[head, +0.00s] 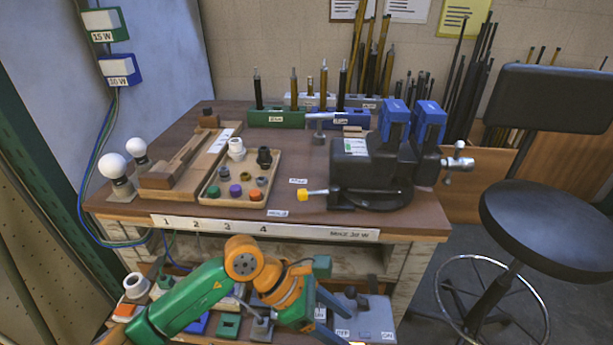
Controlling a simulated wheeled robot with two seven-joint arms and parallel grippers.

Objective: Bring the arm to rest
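My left arm, green with orange joints, comes in from the lower left and bends in front of the workbench (400,225). It is over the lower shelf, below the bench's front edge. My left gripper (338,322) is at the end of this arm, low in the picture. Its dark teal parts overlap the shelf items behind, so I cannot tell how far its fingers are apart. I see nothing clearly held in it. My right arm and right gripper are out of view.
On the bench are two bulbs (113,168), a parts tray (213,196), a black vise (365,175) and racks of rods (276,118). A grey switch box (372,312) is on the lower shelf. A black stool (545,225) stands at right.

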